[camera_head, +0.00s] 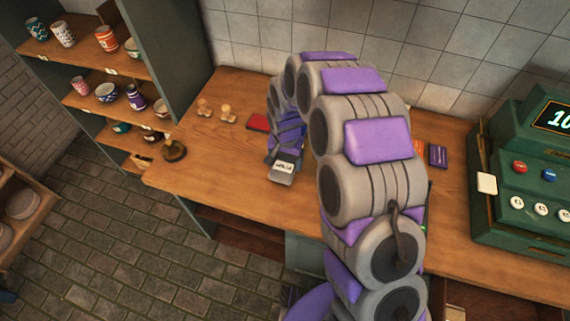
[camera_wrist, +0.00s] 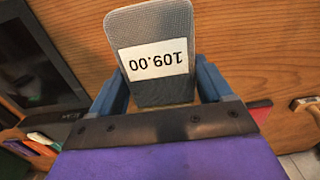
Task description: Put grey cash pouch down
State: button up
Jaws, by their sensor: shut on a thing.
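The grey cash pouch (camera_wrist: 118,35) has a woven surface and a white label reading 109.00, upside down in the wrist view. My gripper (camera_wrist: 163,86) is shut on it, with a blue finger on each side. In the head view the pouch (camera_head: 280,178) hangs from my gripper (camera_head: 284,157) over the wooden counter (camera_head: 237,165), near its front edge. I cannot tell whether the pouch touches the wood. My arm hides part of the counter to the right.
A red flat item (camera_head: 258,123) lies just behind my gripper. Two small wooden stamps (camera_head: 226,113) and a dark knobbed object (camera_head: 173,150) stand to the left. The green cash register (camera_head: 530,165) stands at right, with a purple card (camera_head: 438,155) nearby. Counter left of my gripper is bare.

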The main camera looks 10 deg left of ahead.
aim_at(284, 164)
jog(key=shift+w+a+f, duration=0.1)
jog(key=shift+w+a, duration=0.05)
jog(key=shift+a, duration=0.4)
jog(key=shift+w+a+f, duration=0.1)
jog(key=shift+w+a, duration=0.05)
jog(key=shift+a, duration=0.35)
jog(key=shift+a+f, duration=0.1)
jog(key=shift+f, duration=0.25)
jog(key=shift+d+f+b, duration=0.35)
jog(key=shift+d+f, duration=0.6)
jog(key=shift+f, duration=0.3)
jog(key=shift+d, duration=0.2)
jog(key=shift+a, duration=0.15)
jog(key=o, duration=0.7)
jog(key=shift+a+f, duration=0.1)
jog(key=shift+a, duration=0.2)
jog(key=o, duration=0.4)
jog(key=shift+a, duration=0.45)
jog(key=shift+d, duration=0.6)
jog(key=shift+r, duration=0.5)
jog(key=r, duration=0.3)
jog(key=r+p, duration=0.1)
jog(key=r, duration=0.6)
jog(key=shift+a, duration=0.3)
jog(key=shift+d+r+p, duration=0.15)
jog(key=shift+r+p, duration=0.15)
jog(key=shift+r, duration=0.35)
